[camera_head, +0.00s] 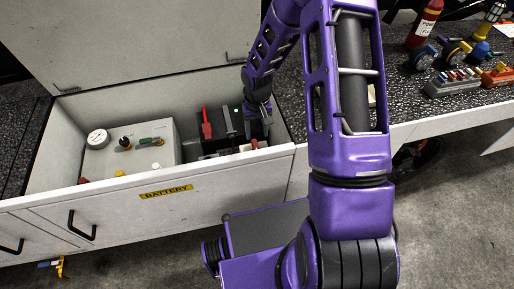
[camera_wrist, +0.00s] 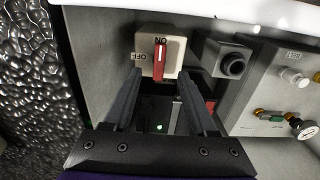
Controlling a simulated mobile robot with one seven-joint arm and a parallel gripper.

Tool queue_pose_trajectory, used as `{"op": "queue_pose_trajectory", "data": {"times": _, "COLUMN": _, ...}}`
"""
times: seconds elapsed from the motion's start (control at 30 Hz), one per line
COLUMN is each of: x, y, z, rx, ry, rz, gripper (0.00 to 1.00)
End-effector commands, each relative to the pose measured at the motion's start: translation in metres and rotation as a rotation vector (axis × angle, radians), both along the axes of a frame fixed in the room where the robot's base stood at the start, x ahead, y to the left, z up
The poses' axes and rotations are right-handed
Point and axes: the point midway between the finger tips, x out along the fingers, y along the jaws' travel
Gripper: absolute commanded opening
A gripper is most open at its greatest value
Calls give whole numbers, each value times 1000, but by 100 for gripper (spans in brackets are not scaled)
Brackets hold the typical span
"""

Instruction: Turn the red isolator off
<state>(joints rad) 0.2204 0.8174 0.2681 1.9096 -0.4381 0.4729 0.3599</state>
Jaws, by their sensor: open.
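The red isolator handle (camera_wrist: 159,62) sits on a pale square block in the wrist view. The handle lies along the line to the "ON" label (camera_wrist: 161,41), and the "OFF" label (camera_wrist: 138,57) is to its left. My gripper (camera_wrist: 161,76) is open, with its two dark fingers reaching towards the block on either side of the handle. Whether the fingers touch it cannot be told. In the head view my gripper (camera_head: 259,118) is down inside the battery compartment, and the isolator is hard to make out there.
The compartment's front wall (camera_head: 165,192) bears a yellow "BATTERY" label. A grey box with a gauge (camera_head: 97,138) and knobs stands inside at left. A dark round-faced fitting (camera_wrist: 232,65) is close beside the isolator. The raised lid (camera_head: 145,40) stands behind.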

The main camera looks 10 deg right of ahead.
Motion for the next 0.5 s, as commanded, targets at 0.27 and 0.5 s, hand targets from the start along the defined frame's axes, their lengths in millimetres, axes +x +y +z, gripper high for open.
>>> {"op": "queue_pose_trajectory", "data": {"times": 0.27, "x": -1, "y": 0, "z": -61, "rx": 0, "ry": 3, "rz": 0, "gripper": 57}}
{"op": "queue_pose_trajectory", "data": {"times": 0.5, "x": 0, "y": 0, "z": -89, "rx": 0, "ry": 0, "rz": 0, "gripper": 57}}
